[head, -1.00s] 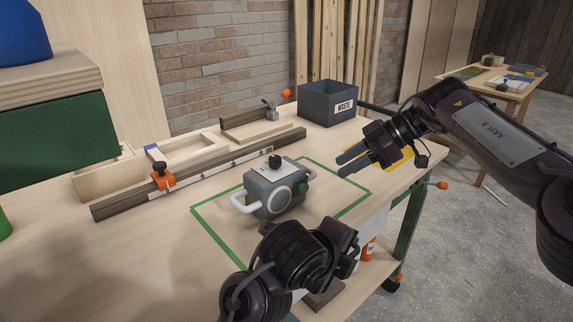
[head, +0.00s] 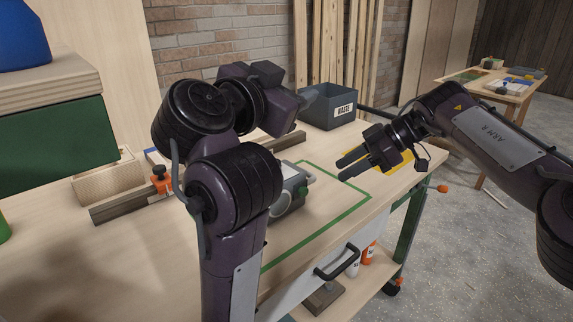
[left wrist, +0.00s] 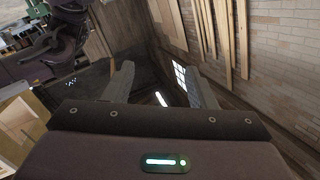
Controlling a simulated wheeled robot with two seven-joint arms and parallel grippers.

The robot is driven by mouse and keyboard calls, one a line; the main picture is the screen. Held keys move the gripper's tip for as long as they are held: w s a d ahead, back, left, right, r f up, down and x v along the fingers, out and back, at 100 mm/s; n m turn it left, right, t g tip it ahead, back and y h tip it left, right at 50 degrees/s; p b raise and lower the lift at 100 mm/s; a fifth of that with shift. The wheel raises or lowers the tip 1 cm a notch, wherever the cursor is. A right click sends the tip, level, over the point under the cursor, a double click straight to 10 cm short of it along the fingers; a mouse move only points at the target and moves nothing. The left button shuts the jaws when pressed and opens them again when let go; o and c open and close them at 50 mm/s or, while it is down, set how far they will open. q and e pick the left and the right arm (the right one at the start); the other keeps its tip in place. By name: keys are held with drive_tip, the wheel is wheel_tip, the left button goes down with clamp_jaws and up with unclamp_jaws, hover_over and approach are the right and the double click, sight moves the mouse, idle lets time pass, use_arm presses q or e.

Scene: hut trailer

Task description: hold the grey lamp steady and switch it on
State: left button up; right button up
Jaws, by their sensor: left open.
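The grey lamp (head: 286,193) stands on the bench inside a green taped outline (head: 335,213). My left gripper (head: 308,97) is raised above and behind the lamp, near the waste bin in the head view, clear of the lamp. Its two fingers are apart and empty in the left wrist view (left wrist: 160,82). My right gripper (head: 342,168) is open and empty over the bench, right of the lamp and not touching it.
A dark waste bin (head: 328,108) stands at the back of the bench. A dark rail with an orange clamp (head: 161,181) and a wooden tray (head: 108,185) lie at the left. A green cabinet (head: 50,143) stands far left. The right front bench corner is clear.

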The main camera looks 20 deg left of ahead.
use_arm(q)
drive_tip(key=s+d+r+m+t+h, duration=0.1)
drive_tip(key=s+d+r+m+h, duration=0.25)
drive_tip(key=r, duration=0.65)
drive_tip(key=w+d+f+m+g+y, duration=0.2)
drive_tip(key=d+f+m+y, duration=0.1)
drive_tip(key=d+m, duration=0.3)
drive_tip(key=m+g+y, duration=0.3)
drive_tip(key=m+y, duration=0.5)
hover_over(294, 177)
drive_tip(key=s+d, duration=0.6)
drive_tip(key=d, duration=0.3)
wheel_tip(294, 177, down, 16)
drive_tip(key=shift+w+a+f+m+g+y, duration=0.5)
drive_tip(key=shift+w+a+f+y, duration=0.65)
drive_tip(key=shift+a+f, duration=1.05)
drive_tip(key=shift+w+a+f+m+g+y, duration=0.4)
drive_tip(key=shift+w+a+f+y, duration=0.75)
drive_tip(key=shift+a, duration=1.5)
drive_tip(key=shift+w+a+f+m+g+y, duration=0.5)
drive_tip(key=shift+w+a+f, duration=0.95)
drive_tip(key=shift+a+f, duration=0.95)
drive_tip(key=shift+r, duration=0.1)
